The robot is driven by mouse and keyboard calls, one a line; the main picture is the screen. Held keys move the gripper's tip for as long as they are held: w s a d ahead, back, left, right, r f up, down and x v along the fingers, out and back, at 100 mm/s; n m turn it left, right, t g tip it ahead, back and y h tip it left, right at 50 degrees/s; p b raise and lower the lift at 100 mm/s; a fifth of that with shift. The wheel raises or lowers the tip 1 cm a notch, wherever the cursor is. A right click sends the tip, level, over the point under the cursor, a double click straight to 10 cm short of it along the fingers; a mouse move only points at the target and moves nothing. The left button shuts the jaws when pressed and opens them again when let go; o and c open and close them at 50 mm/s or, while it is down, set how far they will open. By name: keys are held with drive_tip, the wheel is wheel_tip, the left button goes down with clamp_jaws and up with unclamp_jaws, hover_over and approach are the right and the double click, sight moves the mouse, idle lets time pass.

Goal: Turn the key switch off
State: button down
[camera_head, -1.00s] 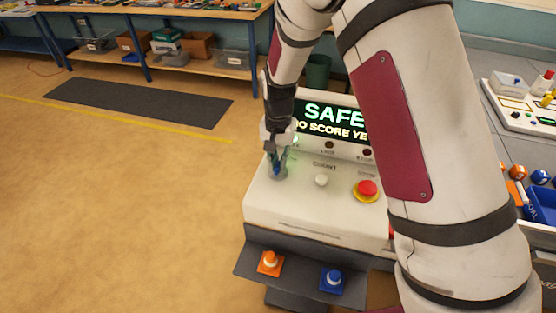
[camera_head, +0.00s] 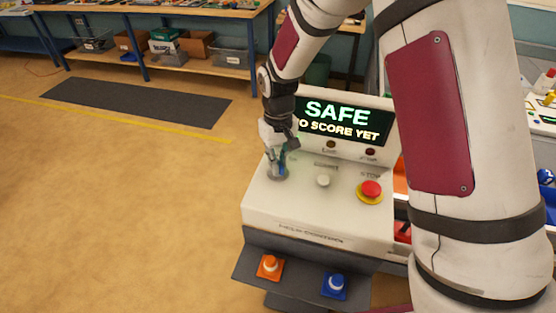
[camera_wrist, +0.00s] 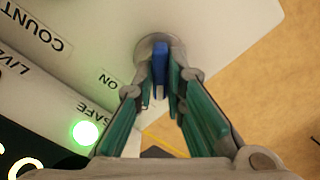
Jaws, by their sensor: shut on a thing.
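The key switch is a blue key (camera_wrist: 160,62) in a round grey collar (camera_wrist: 148,45) on the top of a white console (camera_head: 258,205). In the head view the key is mostly hidden by my gripper (camera_head: 278,166), at the left of the console top. My gripper (camera_wrist: 161,84) is shut on the blue key, with a green-padded finger on each side of it. The wrist view shows an ON label beside the collar and a lit green lamp (camera_wrist: 85,132) by the SAFE label. The console screen (camera_head: 345,121) reads SAFE and NO SCORE YET.
A white button (camera_head: 323,181) and a red stop button (camera_head: 371,190) stand right of the key.

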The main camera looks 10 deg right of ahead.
drive_tip(key=shift+n, duration=0.3)
drive_tip(key=c, duration=1.6)
unclamp_jaws()
drive_tip(key=shift+c, duration=0.2)
wheel_tip(320, 180, up, 12)
